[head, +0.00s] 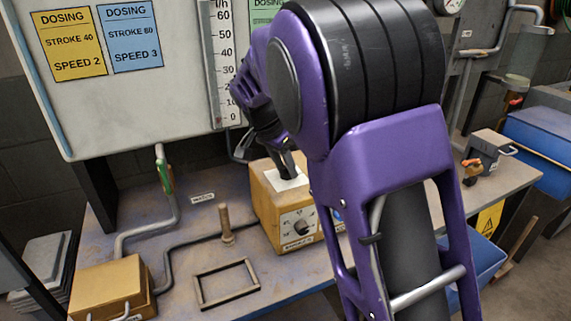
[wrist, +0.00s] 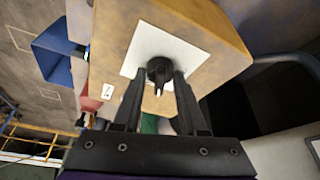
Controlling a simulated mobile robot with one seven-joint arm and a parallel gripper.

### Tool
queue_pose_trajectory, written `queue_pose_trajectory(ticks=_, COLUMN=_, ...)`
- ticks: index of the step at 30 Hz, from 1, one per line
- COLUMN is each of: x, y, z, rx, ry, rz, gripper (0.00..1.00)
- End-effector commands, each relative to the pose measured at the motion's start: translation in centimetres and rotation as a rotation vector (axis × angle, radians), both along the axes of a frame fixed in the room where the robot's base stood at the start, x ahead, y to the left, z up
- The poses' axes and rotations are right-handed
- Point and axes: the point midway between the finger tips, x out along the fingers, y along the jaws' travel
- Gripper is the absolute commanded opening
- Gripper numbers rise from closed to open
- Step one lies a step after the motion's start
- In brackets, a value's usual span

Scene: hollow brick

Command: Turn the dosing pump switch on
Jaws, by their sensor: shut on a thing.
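The dosing pump is a yellow-orange box (head: 268,205) on the bench, in the middle of the head view. A white plate (head: 289,181) lies on its top, and a dial (head: 301,228) is on its front. In the wrist view, the white plate (wrist: 145,45) carries a black knob (wrist: 159,68). My gripper (wrist: 160,80) has a finger on each side of this knob and is shut on it. In the head view my gripper (head: 287,168) points down at the plate and hides the knob. The knob's exact setting is hard to read.
A gauge board (head: 120,100) with yellow and blue dosing cards stands behind. Another yellow box (head: 108,288) is at front left. Pipes cross the bench. A grey valve box (head: 490,150) is at right.

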Motion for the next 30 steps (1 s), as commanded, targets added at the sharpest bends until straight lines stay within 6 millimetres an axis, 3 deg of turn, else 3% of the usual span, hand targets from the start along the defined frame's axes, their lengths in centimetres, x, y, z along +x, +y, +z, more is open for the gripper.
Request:
queue_pose_trajectory(ticks=15, x=0.18, y=0.17, z=0.04, rx=0.001, ry=0.000, rz=-0.334, gripper=0.00)
queue_pose_trajectory(ticks=30, x=0.19, y=0.18, z=-0.03, rx=0.003, ry=0.000, rz=-0.396, gripper=0.00)
